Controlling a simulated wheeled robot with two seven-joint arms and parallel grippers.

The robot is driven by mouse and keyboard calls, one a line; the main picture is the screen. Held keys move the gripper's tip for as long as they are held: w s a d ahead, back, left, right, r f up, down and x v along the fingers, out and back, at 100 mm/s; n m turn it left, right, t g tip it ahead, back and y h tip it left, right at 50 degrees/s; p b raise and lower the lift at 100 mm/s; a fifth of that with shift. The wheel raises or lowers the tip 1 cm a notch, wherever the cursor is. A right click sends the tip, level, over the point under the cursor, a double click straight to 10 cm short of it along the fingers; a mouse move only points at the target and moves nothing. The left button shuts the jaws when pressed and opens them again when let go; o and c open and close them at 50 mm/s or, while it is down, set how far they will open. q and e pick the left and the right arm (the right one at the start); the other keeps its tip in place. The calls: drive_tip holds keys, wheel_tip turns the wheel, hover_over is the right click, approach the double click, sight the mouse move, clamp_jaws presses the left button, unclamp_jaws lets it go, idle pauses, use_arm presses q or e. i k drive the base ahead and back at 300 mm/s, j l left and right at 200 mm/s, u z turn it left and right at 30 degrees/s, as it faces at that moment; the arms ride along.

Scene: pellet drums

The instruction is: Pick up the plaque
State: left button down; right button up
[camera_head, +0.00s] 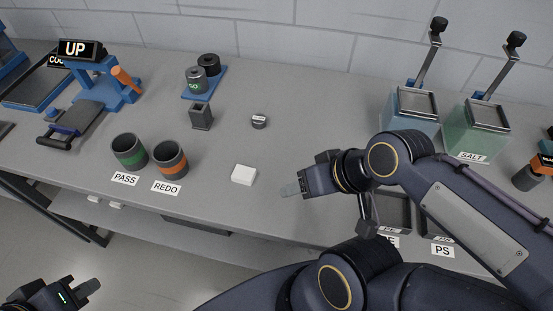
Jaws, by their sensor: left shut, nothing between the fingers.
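The plaque appears to be the small flat white block (243,175), lying on the grey bench near its front edge, right of the REDO cup. My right gripper (288,190), on the arm from the right, is over the bench to the right of the white block and apart from it. Its fingers point left, and their gap cannot be made out. My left gripper (90,287) is at the bottom left corner, in front of the bench and far from the block. It is shut and empty.
PASS (129,152) and REDO (170,159) cups stand left of the block. A blue press (100,85) stands at left; lever-topped containers (410,110) and (475,128) stand at right. Dark trays (393,212) lie under my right arm.

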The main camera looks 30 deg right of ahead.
sight(244, 175)
drive_tip(key=l+z, duration=0.35)
drive_tip(key=i+j+z, duration=0.1)
drive_tip(key=j+z, duration=0.15)
drive_tip(key=j, duration=0.25)
drive_tip(key=i+j+z, duration=0.1)
drive_tip(key=j+z, duration=0.15)
drive_tip(key=j, duration=0.25)
